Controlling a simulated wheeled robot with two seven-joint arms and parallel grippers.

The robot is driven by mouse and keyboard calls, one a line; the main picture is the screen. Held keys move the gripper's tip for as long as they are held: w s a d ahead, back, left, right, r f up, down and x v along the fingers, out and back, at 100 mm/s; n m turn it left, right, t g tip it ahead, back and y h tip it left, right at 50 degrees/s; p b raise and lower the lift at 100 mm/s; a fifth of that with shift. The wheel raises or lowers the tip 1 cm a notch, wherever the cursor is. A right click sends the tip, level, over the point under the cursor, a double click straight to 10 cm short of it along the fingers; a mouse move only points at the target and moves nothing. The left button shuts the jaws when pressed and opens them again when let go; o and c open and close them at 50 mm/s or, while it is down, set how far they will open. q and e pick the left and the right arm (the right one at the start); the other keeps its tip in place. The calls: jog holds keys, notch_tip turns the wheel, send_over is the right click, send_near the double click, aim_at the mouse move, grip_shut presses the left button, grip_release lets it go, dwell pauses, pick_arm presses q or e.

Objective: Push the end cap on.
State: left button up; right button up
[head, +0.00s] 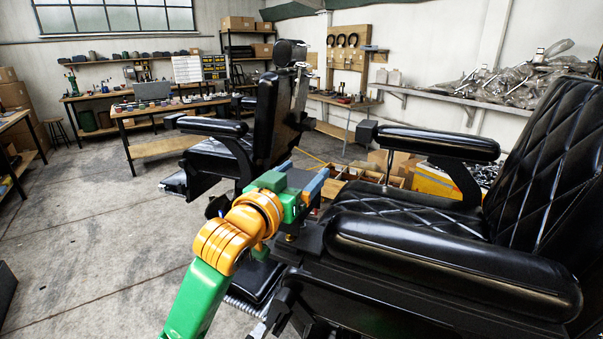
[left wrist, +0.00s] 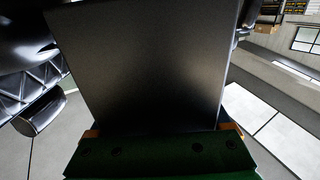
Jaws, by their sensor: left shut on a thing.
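My left gripper (head: 310,185) comes in from the lower left and is shut on a dark flat-faced block, which I take to be the end cap (head: 300,178). In the left wrist view the end cap (left wrist: 145,65) fills the middle as a plain dark panel beyond the green gripper body. The near armrest (head: 450,270) of the black barber chair lies just right of the gripper. Its front end is partly hidden by the gripper, and I cannot tell whether the cap touches it. The far armrest (head: 440,143) has a dark square block (head: 367,132) at its front end.
A second black barber chair (head: 275,110) stands behind the gripper. An open box of parts (head: 360,183) and a yellow carton (head: 433,182) sit beyond the near chair's seat (head: 400,205). Workbenches line the back wall. The concrete floor (head: 90,225) at left is clear.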

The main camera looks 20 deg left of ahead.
aim_at(284, 231)
dwell(0.3)
pick_arm(q)
jog(key=shift+r+p, duration=0.1)
jog(key=shift+p, duration=0.25)
dwell(0.3)
jog(key=shift+f+b, duration=1.8)
jog(key=shift+f, duration=0.9)
jog(key=o, duration=1.4)
jog(key=shift+c, duration=0.2)
jog(key=s, duration=0.2)
jog(key=s+b, duration=0.1)
jog(key=s, duration=0.1)
jog(key=s+a+b, duration=0.1)
jog(key=s, duration=0.2)
jog(key=shift+s, duration=0.1)
